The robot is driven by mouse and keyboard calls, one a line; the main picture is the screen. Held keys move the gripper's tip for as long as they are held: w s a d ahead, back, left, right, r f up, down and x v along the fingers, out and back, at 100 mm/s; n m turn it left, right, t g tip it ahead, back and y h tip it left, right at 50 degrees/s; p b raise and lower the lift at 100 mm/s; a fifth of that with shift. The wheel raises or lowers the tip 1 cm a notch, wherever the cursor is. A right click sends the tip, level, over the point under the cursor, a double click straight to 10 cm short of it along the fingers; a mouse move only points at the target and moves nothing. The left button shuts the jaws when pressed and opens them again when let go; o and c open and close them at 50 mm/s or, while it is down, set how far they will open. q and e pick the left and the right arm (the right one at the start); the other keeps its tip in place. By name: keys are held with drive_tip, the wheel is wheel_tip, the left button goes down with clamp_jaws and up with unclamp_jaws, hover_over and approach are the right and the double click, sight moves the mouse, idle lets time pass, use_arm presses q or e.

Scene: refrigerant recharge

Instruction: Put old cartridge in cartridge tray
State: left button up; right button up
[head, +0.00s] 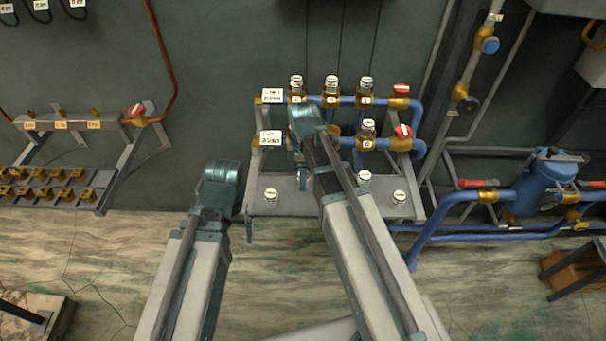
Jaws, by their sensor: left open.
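A grey shelf tray (330,206) stands below the blue pipe manifold. White-capped cartridges stand on it, one at left (271,196), one near the middle (365,178) and one at right (399,198). More cartridges sit in the manifold, three in the upper row (331,86) and at least one in the lower row (368,129). Which cartridge is the old one I cannot tell. My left gripper (222,176) is open, left of the tray. My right gripper (304,118) is in front of the manifold's left part; its fingers and anything in them are hidden.
A sloping rack (63,184) with several brass sockets is at left. Red valve handles (401,90) are at the manifold's right end. Blue pipes and a blue filter vessel (545,185) are at right. Open floor (140,250) lies between the left rack and the tray.

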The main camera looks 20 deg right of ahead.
drive_tip(key=shift+r, duration=0.15)
wheel_tip(320, 180, up, 12)
drive_tip(key=p, duration=1.2)
wheel_tip(320, 180, up, 7)
drive_tip(key=p, duration=0.7)
drive_tip(key=shift+f, duration=0.2)
wheel_tip(320, 180, down, 7)
drive_tip(key=b, duration=0.7)
drive_tip(key=shift+r, duration=0.1)
